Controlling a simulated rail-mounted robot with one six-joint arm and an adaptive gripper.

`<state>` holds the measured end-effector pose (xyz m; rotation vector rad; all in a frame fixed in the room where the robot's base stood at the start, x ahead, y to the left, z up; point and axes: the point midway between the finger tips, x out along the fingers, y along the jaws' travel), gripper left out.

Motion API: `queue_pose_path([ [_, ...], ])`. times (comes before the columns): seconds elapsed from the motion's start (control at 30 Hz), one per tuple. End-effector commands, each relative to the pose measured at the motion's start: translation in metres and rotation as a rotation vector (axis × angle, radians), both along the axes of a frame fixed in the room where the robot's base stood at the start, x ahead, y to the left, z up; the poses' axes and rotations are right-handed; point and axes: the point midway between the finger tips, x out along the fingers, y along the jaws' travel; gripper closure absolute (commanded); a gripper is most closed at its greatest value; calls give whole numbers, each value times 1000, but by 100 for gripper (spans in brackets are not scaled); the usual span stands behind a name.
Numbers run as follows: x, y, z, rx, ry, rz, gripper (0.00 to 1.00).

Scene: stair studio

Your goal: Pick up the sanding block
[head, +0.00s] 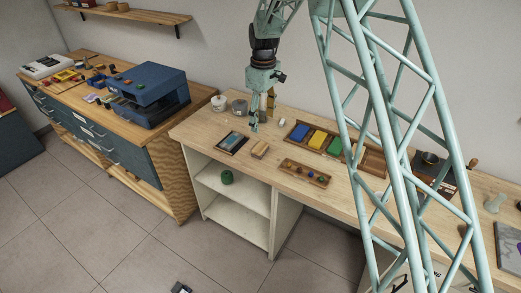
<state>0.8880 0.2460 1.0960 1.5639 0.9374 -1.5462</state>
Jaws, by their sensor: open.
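A small tan block (260,150), which looks like the sanding block, lies on the light wooden workbench (340,183) near its front edge. My gripper (255,124) points down over the bench, above and slightly behind the block in the picture. It is open with nothing seen between its fingers. It looks apart from the block, though its exact height is hard to tell.
A dark flat tray (232,143) lies left of the block. A tray with small knobs (306,173) is to the right. A wooden box with blue, yellow and green pieces (317,139) sits behind. Grey and white pots (239,107) stand at the back left.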

Motion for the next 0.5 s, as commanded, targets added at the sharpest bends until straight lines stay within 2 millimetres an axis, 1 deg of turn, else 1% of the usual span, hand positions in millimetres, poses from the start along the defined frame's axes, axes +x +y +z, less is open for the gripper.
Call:
queue_pose_path([
  [0.1, 6, 7, -14, -1, 6, 21, 36],
  [0.2, 8, 10, -20, -2, 9, 32, 36],
  [0.3, 9, 12, -24, -3, 10, 37, 36],
  [0.5, 10, 12, -25, -3, 10, 38, 36],
])
